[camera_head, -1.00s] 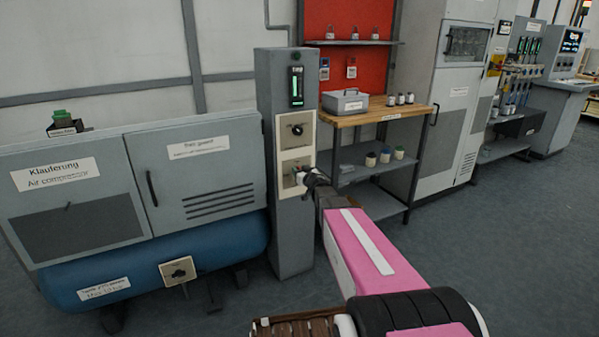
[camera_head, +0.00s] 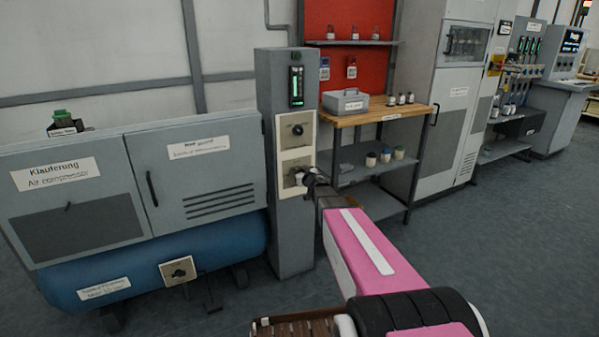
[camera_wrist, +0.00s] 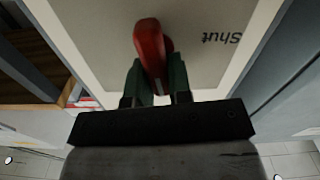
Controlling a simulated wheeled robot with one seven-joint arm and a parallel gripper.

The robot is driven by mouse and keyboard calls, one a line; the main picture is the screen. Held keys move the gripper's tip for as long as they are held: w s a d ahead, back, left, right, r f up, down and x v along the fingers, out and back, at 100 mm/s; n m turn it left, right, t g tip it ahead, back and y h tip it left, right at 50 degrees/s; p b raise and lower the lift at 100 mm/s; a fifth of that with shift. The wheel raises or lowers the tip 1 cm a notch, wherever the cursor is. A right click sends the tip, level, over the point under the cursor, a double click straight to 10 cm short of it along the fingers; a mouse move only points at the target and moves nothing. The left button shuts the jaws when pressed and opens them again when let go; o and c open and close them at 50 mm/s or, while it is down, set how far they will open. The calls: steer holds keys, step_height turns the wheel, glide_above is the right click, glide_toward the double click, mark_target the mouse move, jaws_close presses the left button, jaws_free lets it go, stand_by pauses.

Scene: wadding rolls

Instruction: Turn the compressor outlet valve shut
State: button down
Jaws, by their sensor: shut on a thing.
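The valve's red handle (camera_wrist: 150,42) sticks out from a pale plate (camera_wrist: 95,30) in the wrist view. The word "Shut" is printed on the plate to the right of the handle, upside down in this view. My gripper (camera_wrist: 154,80) has its two dark green fingers closed on the handle, one on each side. In the head view my gripper (camera_head: 309,179) is at the lower pale plate (camera_head: 296,161) on the front of a grey column (camera_head: 292,232). The gripper hides most of the handle there.
An upper plate with a black knob (camera_head: 297,129) sits just above. The grey compressor cabinet (camera_head: 205,165) and blue tank (camera_head: 215,245) stand left. Another knob (camera_head: 178,272) is on the tank. A wooden-topped bench (camera_head: 378,112) stands close right. The floor at right is open.

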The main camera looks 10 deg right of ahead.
steer(key=n, duration=0.4)
steer(key=shift+s+a+f, duration=0.1)
steer(key=shift+a, duration=0.2)
steer(key=shift+s+a+f+n, duration=0.15)
steer(key=shift+f+n, duration=0.1)
steer(key=shift+n, duration=1.8)
steer(key=shift+w+a+f+n, duration=0.15)
steer(key=shift+f+n, duration=0.1)
steer(key=shift+n, duration=1.75)
steer(key=shift+s+a+f+n, duration=0.15)
steer(key=shift+f+n, duration=0.1)
steer(key=shift+n, duration=1.8)
steer(key=c, duration=1)
jaws_free()
steer(key=shift+c, duration=0.2)
steer(key=shift+s, duration=0.1)
